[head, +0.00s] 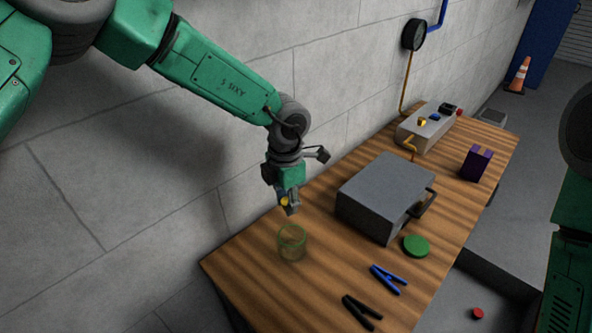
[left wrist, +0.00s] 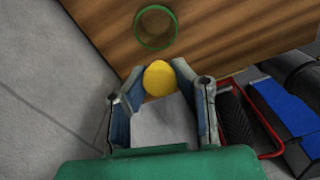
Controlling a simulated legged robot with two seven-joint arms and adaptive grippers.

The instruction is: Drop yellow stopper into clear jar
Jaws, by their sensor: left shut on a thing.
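The yellow stopper (left wrist: 159,78) is held between the two fingertips of my left gripper (left wrist: 160,88). In the head view a small bit of the yellow stopper (head: 284,202) shows at the tip of my left gripper (head: 290,207). The clear jar (head: 291,243), with a green tint and rim, stands on the table just below and in front of the gripper. In the left wrist view the jar (left wrist: 155,28) lies beyond the stopper, its round mouth in sight. Stopper and jar look apart. The fingers of my right gripper are not in view.
The wall runs close along the table's left side.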

